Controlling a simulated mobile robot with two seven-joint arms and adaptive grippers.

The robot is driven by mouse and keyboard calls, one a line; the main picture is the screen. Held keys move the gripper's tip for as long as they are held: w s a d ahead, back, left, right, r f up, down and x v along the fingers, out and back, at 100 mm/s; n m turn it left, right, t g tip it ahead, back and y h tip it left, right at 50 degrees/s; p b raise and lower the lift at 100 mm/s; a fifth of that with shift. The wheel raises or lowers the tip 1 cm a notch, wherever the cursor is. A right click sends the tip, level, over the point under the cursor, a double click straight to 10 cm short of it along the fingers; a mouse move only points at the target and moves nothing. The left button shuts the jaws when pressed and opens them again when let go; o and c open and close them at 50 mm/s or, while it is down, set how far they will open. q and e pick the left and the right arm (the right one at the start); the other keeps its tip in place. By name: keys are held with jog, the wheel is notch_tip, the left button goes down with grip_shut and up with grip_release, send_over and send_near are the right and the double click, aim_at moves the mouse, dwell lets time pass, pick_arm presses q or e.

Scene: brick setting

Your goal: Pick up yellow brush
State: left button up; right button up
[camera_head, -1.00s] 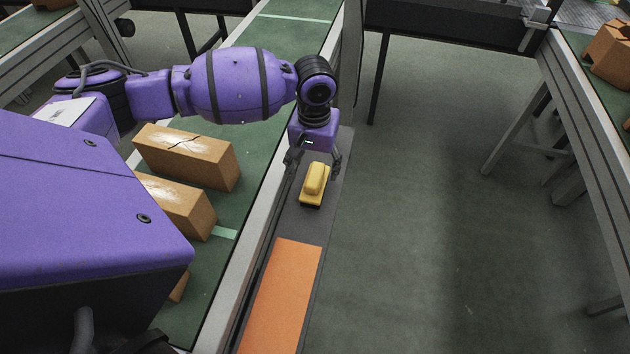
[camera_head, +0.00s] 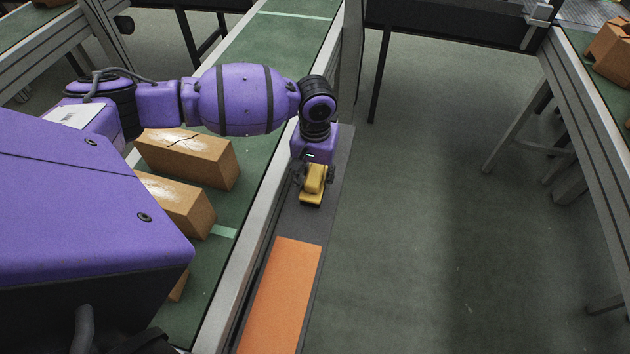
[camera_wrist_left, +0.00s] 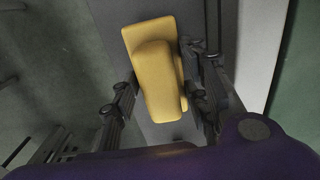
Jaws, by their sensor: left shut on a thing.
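The yellow brush (camera_head: 312,190) lies on the narrow dark grey ledge (camera_head: 301,222) beside the conveyor, with its handle up. My left gripper (camera_head: 314,176) reaches down over it and is shut on its handle. In the left wrist view the yellow brush (camera_wrist_left: 156,75) fills the space between the fingers of the left gripper (camera_wrist_left: 158,98). The brush still appears to be at ledge height; its underside and any bristles are mostly hidden. My right gripper is not in view.
An orange panel (camera_head: 280,297) lies on the ledge nearer me. Bricks (camera_head: 188,156) stand on the green conveyor (camera_head: 250,140) to the left. Open floor (camera_head: 430,230) lies to the right, with another conveyor frame (camera_head: 585,120) at the far right.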

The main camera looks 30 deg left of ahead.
pick_arm(q)
jog(key=shift+r, duration=0.1)
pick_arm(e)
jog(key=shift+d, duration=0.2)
pick_arm(q)
jog(key=shift+r, duration=0.6)
jog(key=s+d+r+p, duration=0.2)
jog(key=s+d+r, duration=0.5)
jog(key=s+r, duration=0.4)
jog(key=shift+s+d+r, duration=0.3)
jog(key=shift+s+d, duration=0.05)
jog(key=shift+d, duration=0.05)
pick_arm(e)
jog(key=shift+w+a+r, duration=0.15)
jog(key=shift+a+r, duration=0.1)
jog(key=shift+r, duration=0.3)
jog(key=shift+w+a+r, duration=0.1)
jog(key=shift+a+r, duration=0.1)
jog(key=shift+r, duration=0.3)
